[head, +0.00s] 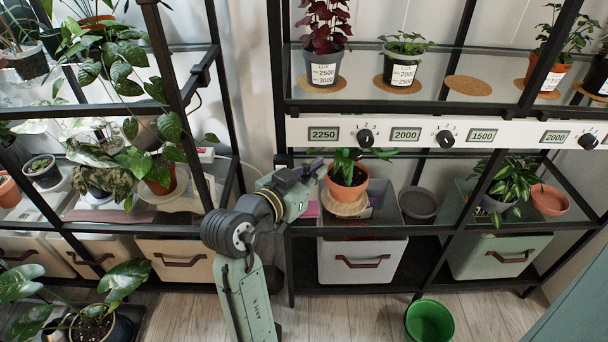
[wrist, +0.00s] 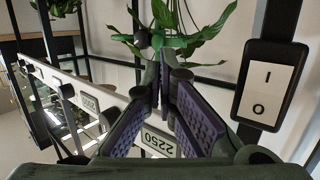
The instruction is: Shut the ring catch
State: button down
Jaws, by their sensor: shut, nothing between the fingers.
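A dark fitting (head: 200,72) with a small loop hanging below it sits on the left rack's upright in the head view. It may be the ring catch, but it is too small to tell whether it is open or shut. No ring catch shows clearly in the wrist view. My gripper (head: 318,168) is to the right of and below that fitting, well apart from it, near the orange pot. In the wrist view its purple-padded fingers (wrist: 170,78) are shut with nothing between them.
A rocker switch (wrist: 268,84) is at right in the wrist view. A green bucket (head: 429,321) stands on the floor.

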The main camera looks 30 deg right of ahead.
aim_at(348, 153)
jog(key=p+x, duration=0.1)
jog(key=x, duration=0.7)
jog(key=shift+s+d+f, duration=0.1)
jog(key=shift+d, duration=0.7)
jog(key=shift+s+d, duration=0.1)
jog(key=shift+s, duration=0.15)
